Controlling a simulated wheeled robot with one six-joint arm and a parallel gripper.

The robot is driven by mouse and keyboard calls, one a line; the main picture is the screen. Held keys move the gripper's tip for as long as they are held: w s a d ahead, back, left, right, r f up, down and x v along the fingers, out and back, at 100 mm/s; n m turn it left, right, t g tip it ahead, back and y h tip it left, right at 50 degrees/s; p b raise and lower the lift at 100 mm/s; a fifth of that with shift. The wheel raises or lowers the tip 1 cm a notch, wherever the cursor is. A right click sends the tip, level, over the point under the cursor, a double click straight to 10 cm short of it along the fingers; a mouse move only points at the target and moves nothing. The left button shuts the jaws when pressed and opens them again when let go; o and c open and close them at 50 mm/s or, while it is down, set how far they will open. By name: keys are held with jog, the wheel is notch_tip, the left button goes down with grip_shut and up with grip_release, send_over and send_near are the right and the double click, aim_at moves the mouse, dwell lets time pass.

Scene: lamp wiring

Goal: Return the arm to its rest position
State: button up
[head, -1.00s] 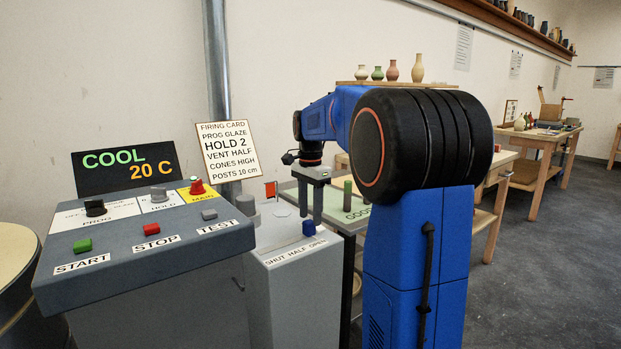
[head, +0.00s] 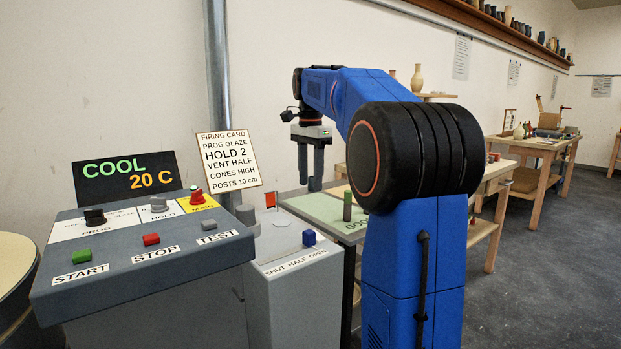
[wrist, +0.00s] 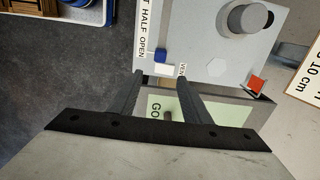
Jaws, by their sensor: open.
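My gripper (head: 311,187) hangs pointing down at the end of my blue arm in the head view. It is above the green-topped table, behind the vent box (head: 295,262). In the wrist view my gripper (wrist: 158,74) shows two dark fingers apart with nothing between them. Beyond the fingertips lies the vent box top (wrist: 205,45) with its blue knob (wrist: 161,56), grey cylinder and red flag. The blue knob also shows in the head view (head: 308,238), apart from my gripper.
A kiln control panel (head: 150,262) with buttons and a COOL 20 C display stands at the left. A firing card (head: 228,160) stands behind it. Open floor (head: 560,260) lies at the right.

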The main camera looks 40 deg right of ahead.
dwell(0.4)
jog(key=s+a+f+n+t, duration=0.1)
jog(key=s+a+f+n, duration=0.4)
jog(key=s+a, duration=0.25)
jog(key=s+a+f+n+t, duration=0.2)
jog(key=s+a+f+n, duration=0.2)
jog(key=s+a, duration=0.35)
jog(key=s+a+f+n+t, duration=0.1)
jog(key=s+a+f+n, duration=0.2)
jog(key=s+f, duration=0.4)
jog(key=s+a+f+n, duration=0.3)
jog(key=s+f+n, duration=0.2)
jog(key=s+f, duration=0.3)
jog(key=shift+f+n+t, duration=0.3)
jog(key=shift+f+t, duration=0.1)
jog(key=shift+f, duration=0.35)
